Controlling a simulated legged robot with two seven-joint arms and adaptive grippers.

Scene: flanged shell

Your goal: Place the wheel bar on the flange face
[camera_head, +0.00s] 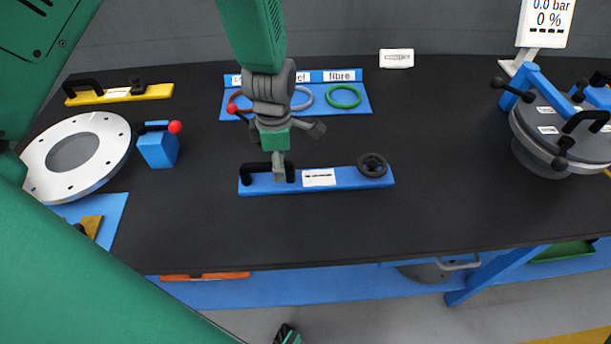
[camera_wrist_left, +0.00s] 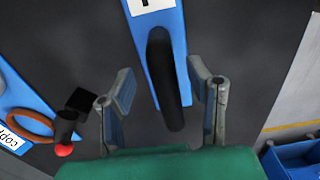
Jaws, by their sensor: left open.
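The wheel bar is a blue bar (camera_head: 335,181) lying flat on the dark table, with a black handle at its left end, a white label in the middle and a black wheel (camera_head: 372,165) at its right end. My left gripper (camera_head: 280,170) is open at the handle. In the left wrist view the black handle (camera_wrist_left: 165,75) lies between the two spread fingers (camera_wrist_left: 165,95), with gaps on both sides. The flange face, a pale metal ring with bolt holes (camera_head: 110,153), is at the left of the table, partly hidden by my green arm.
A blue block with a red-knobbed lever (camera_head: 157,149) stands between flange and bar. Behind are a blue tray with coloured rings (camera_head: 343,96) and a yellow handled bar (camera_head: 120,94). A grey clamped lid (camera_head: 565,135) is at right. The table is clear in front of the bar.

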